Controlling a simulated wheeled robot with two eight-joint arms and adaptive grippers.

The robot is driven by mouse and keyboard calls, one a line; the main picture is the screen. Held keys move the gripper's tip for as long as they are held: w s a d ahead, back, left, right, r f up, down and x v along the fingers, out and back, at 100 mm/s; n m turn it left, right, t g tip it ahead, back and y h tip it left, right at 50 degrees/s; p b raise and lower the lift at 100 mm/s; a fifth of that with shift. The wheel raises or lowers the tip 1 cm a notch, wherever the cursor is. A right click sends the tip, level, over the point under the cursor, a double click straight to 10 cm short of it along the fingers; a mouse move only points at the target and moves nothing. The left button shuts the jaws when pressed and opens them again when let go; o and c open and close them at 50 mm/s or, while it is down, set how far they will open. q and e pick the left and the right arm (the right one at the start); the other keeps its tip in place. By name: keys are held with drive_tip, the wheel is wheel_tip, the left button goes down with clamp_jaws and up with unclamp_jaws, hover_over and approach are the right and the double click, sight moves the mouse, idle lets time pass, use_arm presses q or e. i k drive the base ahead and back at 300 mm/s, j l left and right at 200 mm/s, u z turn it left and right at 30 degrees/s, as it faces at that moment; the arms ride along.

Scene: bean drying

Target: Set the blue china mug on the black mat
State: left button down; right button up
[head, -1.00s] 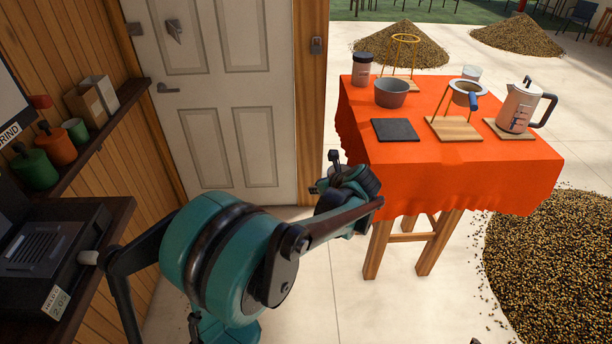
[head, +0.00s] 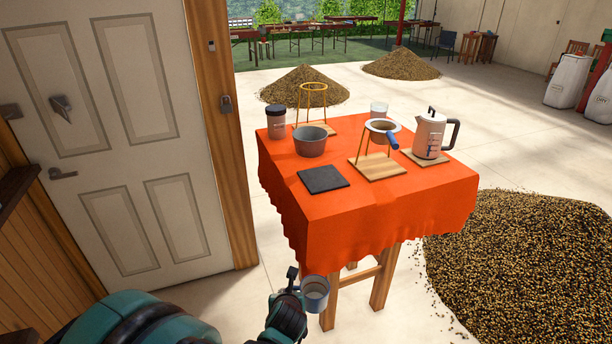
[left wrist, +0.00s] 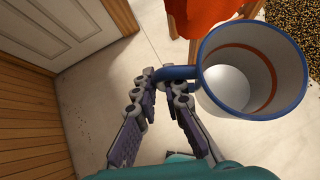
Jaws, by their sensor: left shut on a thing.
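The blue china mug (left wrist: 287,75) has a white inside, a blue rim and an orange band inside. My left gripper (left wrist: 167,74) is shut on its handle in the left wrist view. In the head view the mug (head: 316,293) is at the lower middle, beside my left gripper (head: 293,290), lower than the tabletop and in front of the table. The black mat (head: 322,178) lies flat and bare on the front left part of the orange tablecloth (head: 350,218). My right gripper is not in view.
A grey bowl (head: 310,146) stands behind the mat, with a dark-lidded jar (head: 277,124) and a wire stand. A dripper on a wooden stand (head: 378,169) and a kettle (head: 428,133) are to the right. Bean heaps (head: 520,250) lie on the floor.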

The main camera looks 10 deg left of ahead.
sight(315, 177)
drive_tip(key=i+j, duration=0.15)
drive_tip(key=j, duration=0.25)
drive_tip(key=i+j, duration=0.2)
drive_tip(key=j, duration=0.15)
drive_tip(key=i+j, duration=0.15)
drive_tip(key=j, duration=0.25)
drive_tip(key=i+j, duration=0.15)
drive_tip(key=j, duration=0.25)
drive_tip(key=i+j, duration=0.2)
drive_tip(key=j, duration=0.15)
drive_tip(key=i+j, duration=0.15)
drive_tip(key=j, duration=0.25)
drive_tip(key=i+j, duration=0.2)
drive_tip(key=j, duration=0.2)
